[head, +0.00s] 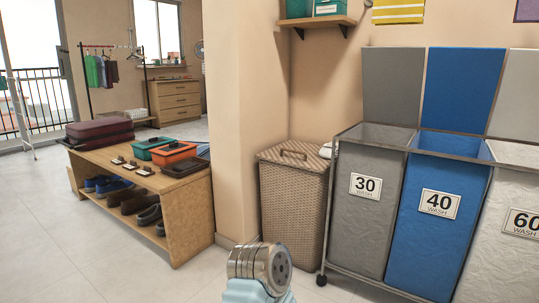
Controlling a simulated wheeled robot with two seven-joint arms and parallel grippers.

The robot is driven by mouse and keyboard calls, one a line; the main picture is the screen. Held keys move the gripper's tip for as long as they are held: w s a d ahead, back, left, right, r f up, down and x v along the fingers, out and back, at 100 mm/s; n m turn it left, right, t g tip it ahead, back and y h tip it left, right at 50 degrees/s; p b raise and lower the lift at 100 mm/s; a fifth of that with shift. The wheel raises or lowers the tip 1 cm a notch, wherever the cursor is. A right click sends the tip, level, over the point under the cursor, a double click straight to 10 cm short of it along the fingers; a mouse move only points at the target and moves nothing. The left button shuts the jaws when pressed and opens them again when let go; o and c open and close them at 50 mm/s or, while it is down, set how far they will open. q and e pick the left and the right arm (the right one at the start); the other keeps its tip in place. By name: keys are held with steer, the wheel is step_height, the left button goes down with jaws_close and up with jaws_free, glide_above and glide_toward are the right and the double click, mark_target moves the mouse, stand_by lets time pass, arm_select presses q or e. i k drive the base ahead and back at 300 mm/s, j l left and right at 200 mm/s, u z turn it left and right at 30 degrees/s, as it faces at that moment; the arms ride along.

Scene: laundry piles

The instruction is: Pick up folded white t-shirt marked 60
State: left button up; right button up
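I see no folded t-shirt marked 60 that I can make out. A small white item (326,150) shows at the right edge of the wicker hamper's lid, partly hidden by the sorter frame; I cannot tell what it is. The number 60 shows on a label on the light grey wash bin (501,250) at the right edge, which is cut off by the frame. A metal arm joint of mine is at the bottom middle. Neither gripper shows.
The lidded wicker hamper (292,205) stands between the wall pillar and the wheeled sorter with its grey 30 bin (364,222) and blue 40 bin (430,235). A wooden bench (190,222) with trays, a suitcase and shoes is at left. The left floor is clear.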

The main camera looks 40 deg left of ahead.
mark_target(325, 153)
steer(key=k+j+u, duration=0.15)
steer(key=j+u, duration=0.15)
steer(key=k+j+u, duration=0.1)
steer(key=j+u, duration=0.2)
steer(key=j, duration=0.15)
steer(key=i+l+u, duration=0.1)
